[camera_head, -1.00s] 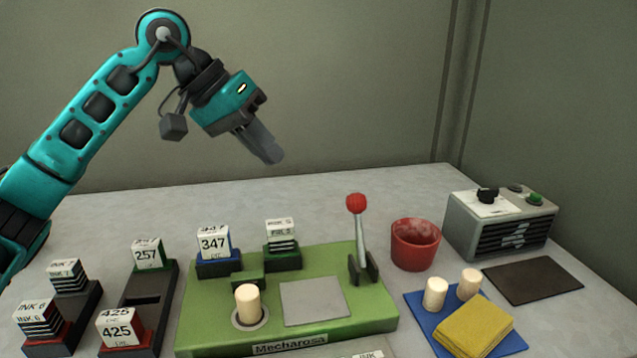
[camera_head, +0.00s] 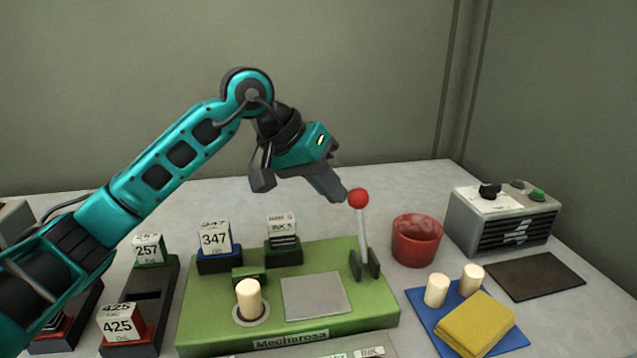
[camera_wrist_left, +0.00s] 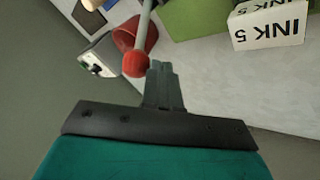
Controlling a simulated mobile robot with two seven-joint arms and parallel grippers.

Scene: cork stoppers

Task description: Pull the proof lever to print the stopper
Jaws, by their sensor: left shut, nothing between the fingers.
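The proof lever is a grey rod with a red ball knob (camera_head: 358,198), standing nearly upright on the right side of the green press (camera_head: 215,322). A cork stopper (camera_head: 249,300) stands upright in the round seat of the press. My left gripper (camera_head: 341,196) is shut and empty, its fingertips just left of the red knob in the head view. In the left wrist view the knob (camera_wrist_left: 135,64) shows beside the shut fingers (camera_wrist_left: 163,72); I cannot tell whether they touch. My right gripper is not in view.
Blocks marked 347 (camera_head: 215,240) and INK 5 (camera_head: 283,230) stand on the back of the press. A red cup (camera_head: 416,240) is right of the lever. A blue mat (camera_head: 430,312) with two corks and a yellow cloth (camera_head: 474,322) lies front right. A grey box (camera_head: 502,222) stands behind.

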